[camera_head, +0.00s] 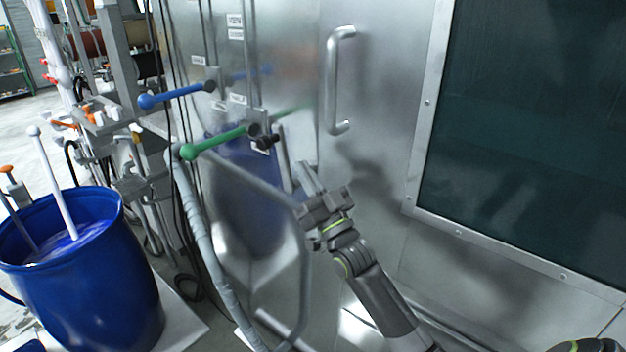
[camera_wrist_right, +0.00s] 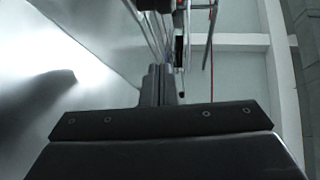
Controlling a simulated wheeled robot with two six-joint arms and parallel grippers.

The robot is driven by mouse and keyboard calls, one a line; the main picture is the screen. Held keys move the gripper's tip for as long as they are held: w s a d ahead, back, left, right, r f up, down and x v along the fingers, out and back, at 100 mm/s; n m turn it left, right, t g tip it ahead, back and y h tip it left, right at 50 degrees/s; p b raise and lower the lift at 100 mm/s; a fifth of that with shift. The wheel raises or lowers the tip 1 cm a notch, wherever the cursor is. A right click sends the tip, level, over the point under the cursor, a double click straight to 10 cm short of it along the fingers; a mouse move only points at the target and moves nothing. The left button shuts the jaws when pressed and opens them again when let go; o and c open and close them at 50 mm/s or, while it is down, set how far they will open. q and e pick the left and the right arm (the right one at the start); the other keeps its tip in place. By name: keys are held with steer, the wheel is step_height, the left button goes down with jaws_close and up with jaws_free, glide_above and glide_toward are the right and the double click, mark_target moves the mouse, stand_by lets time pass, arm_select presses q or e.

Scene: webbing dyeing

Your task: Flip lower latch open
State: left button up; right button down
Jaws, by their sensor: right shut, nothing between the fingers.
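My right gripper (camera_head: 309,178) is in front of the shiny steel cabinet door, below the pull handle, with its fingers pointing up and away. The fingers are shut and empty; they also show together in the right wrist view (camera_wrist_right: 161,84). A green-handled lever (camera_head: 218,142) sticks out to the left from a dark pivot (camera_head: 265,138), above and left of the gripper. A blue-handled lever (camera_head: 175,95) is higher up. My left gripper is not in view.
The steel door has a vertical pull handle (camera_head: 334,80) and a dark framed window (camera_head: 530,130) on the right. A blue barrel (camera_head: 85,275) of liquid stands at lower left. A grey hose (camera_head: 203,235) and black cables hang left of the gripper.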

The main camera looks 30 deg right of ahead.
mark_target(271, 141)
steer(key=shift+w+a+r+n+g, duration=0.2)
steer(key=shift+w+a+r+g, duration=0.4)
steer(key=shift+w, duration=0.85)
steer(key=shift+w+a+r+n+g, duration=0.3)
steer(key=shift+w+a+r, duration=0.45)
steer(key=shift+w, duration=0.75)
steer(key=shift+w+a+r+n+g, duration=0.1)
steer(key=shift+w+a+r+g, duration=0.4)
steer(key=shift+w+r, duration=0.7)
steer(key=shift+w+f, duration=0.25)
steer(key=shift+f, duration=0.05)
